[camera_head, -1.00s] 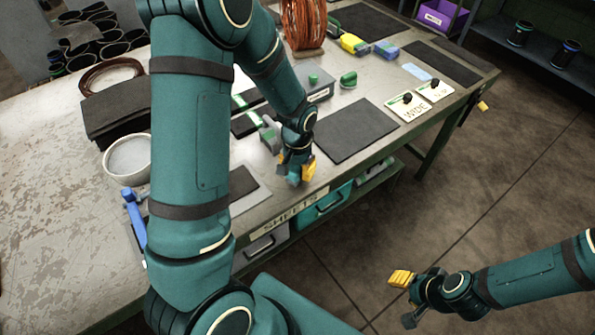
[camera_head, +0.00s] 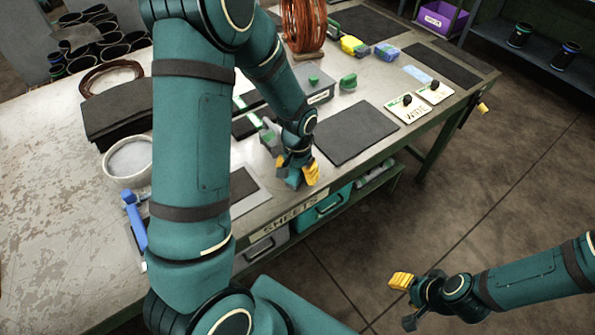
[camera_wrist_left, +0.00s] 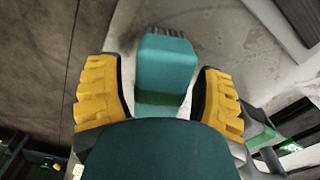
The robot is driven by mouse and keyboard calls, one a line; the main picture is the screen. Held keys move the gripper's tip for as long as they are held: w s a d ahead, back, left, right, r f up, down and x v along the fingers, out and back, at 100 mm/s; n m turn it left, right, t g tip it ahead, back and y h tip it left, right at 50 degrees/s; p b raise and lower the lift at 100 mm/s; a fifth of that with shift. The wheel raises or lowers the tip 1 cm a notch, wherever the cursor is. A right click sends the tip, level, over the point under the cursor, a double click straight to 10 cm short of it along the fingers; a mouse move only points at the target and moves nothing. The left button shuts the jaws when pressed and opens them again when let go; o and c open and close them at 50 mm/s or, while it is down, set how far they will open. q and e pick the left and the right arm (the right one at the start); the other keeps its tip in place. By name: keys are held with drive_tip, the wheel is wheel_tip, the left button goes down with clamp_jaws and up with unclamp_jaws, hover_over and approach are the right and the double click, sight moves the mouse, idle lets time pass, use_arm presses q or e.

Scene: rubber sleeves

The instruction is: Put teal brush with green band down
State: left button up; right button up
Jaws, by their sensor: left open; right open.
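The teal brush (camera_head: 293,182) is near the front edge of the bench, under my left gripper (camera_head: 298,170). In the left wrist view the teal brush (camera_wrist_left: 165,68) lies between the two yellow pads of my left gripper (camera_wrist_left: 160,95), with gaps on both sides. Its dark bristles point to the top of that view. My left gripper is open around it. My right gripper (camera_head: 404,301) is open and empty over the floor, away from the bench.
A dark mat (camera_head: 356,133) lies right of my left gripper. A blue-handled tool (camera_head: 134,215) and a white bowl (camera_head: 127,180) are at the left. Labelled cards (camera_head: 408,106) lie at the right.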

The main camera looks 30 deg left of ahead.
use_arm(q)
wheel_tip(320, 180, up, 12)
drive_tip(key=shift+f+p, duration=0.2)
drive_tip(key=shift+p, duration=1.05)
use_arm(e)
wheel_tip(320, 180, up, 3)
drive_tip(key=shift+s+f, duration=0.1)
drive_tip(key=shift+s, duration=0.05)
